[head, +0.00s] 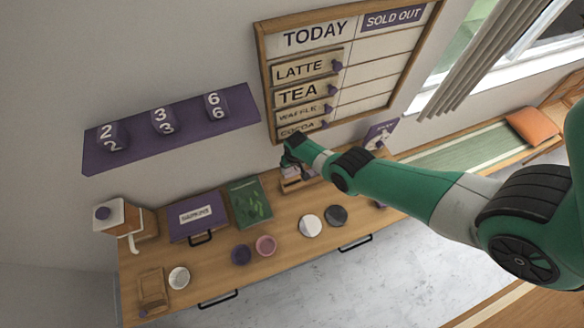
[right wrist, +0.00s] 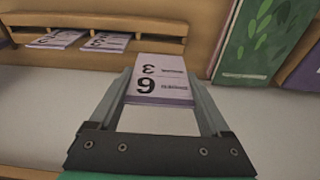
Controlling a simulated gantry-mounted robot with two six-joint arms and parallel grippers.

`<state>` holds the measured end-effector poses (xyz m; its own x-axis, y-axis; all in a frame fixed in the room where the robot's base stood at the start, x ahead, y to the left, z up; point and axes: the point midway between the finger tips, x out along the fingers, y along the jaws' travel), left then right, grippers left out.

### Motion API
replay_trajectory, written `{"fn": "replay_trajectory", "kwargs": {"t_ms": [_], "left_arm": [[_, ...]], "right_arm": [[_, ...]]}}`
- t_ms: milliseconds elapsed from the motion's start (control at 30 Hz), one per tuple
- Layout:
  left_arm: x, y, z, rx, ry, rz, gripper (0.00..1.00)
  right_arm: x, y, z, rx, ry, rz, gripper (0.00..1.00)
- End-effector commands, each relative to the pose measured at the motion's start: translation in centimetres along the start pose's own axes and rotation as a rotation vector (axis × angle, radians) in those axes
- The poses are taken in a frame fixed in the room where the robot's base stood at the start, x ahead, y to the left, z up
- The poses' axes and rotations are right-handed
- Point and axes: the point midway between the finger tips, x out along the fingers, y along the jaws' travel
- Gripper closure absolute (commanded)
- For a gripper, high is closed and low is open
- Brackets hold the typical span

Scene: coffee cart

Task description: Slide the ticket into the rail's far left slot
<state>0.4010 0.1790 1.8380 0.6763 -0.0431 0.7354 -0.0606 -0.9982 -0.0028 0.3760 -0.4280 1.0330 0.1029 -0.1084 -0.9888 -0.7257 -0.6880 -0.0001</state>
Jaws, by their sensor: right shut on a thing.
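A white ticket (right wrist: 159,80) with dark print, including a 3 and a 6, sits between the fingers of my right gripper (right wrist: 158,95) in the right wrist view. The gripper is shut on it. In the head view my right gripper (head: 289,150) is over the back of the counter, close above a small wooden rack (head: 298,184) that looks like the rail. In the right wrist view the wooden rail (right wrist: 100,18) holds two other tickets (right wrist: 60,40) in its slots. The held ticket is apart from them in the picture. The left gripper is out of view.
A green book (head: 250,200) and a purple napkins box (head: 196,217) stand left of the rack. The menu board (head: 335,75) hangs on the wall above.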

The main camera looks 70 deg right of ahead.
Motion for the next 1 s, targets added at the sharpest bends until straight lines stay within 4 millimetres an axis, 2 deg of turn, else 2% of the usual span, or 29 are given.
{"fn": "replay_trajectory", "kwargs": {"t_ms": [33, 200, 400, 1000], "left_arm": [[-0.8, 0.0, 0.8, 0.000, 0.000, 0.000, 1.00], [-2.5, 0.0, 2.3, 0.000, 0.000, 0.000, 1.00], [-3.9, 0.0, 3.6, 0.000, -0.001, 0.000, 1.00], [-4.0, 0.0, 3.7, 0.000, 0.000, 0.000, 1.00]], "right_arm": [[1.1, 0.0, 0.2, 0.000, 0.000, 0.000, 0.70], [3.4, 0.0, 0.5, 0.000, 0.000, 0.000, 0.70], [5.3, 0.0, 0.8, 0.000, 0.000, 0.000, 0.70], [5.4, 0.0, 0.8, 0.000, 0.000, 0.000, 0.70]]}}
